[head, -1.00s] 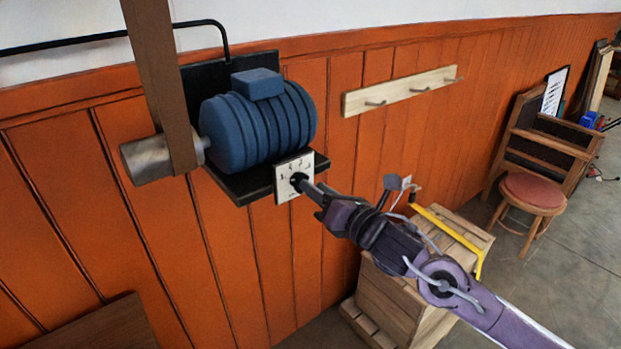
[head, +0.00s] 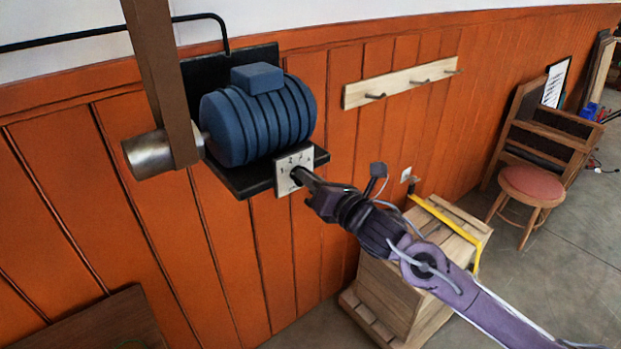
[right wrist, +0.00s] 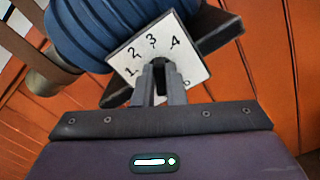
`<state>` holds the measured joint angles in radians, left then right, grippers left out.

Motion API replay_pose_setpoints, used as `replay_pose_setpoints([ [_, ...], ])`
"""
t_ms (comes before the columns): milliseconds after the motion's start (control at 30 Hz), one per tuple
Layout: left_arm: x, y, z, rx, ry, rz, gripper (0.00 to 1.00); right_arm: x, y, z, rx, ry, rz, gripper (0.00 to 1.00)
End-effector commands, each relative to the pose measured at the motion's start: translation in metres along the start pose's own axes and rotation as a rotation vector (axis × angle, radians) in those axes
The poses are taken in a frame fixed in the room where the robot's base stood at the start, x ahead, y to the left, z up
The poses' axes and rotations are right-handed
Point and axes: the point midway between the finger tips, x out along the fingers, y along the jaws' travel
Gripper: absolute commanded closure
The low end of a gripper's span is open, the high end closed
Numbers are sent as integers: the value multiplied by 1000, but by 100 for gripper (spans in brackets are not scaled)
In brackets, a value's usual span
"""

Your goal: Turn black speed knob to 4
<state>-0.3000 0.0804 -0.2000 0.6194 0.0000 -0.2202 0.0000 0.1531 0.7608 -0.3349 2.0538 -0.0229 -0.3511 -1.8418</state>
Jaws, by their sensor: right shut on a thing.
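The white speed dial plate (head: 283,184) with black numbers hangs at the front edge of the black shelf under the blue motor (head: 258,120). The right wrist view shows the plate (right wrist: 193,63) close up with 1, 2, 3 and 4 readable and a further mark partly hidden at lower right. The black speed knob (right wrist: 159,64) is at the plate's middle. My right gripper (head: 302,176) is shut on it, with both fingers (right wrist: 159,80) at its sides. The fingers cover much of the knob, so I cannot tell which number it points at. My left gripper is not in view.
A brown belt (head: 160,80) runs over the metal pulley (head: 150,154) left of the motor. A wooden peg rail (head: 400,86) is on the orange wall. A wooden crate (head: 400,290) stands below my right arm, and a red stool (head: 531,184) stands farther right.

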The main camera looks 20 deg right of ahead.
Motion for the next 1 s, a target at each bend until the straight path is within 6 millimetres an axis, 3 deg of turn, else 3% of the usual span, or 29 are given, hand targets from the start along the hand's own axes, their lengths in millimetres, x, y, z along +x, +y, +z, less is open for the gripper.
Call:
replay_pose_setpoints([
  [367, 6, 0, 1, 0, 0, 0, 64, 0, -2, 0, 123, -1, 0, 100],
  [1000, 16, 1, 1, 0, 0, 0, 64, 0, -6, -2, 707, -1, 0, 100],
])
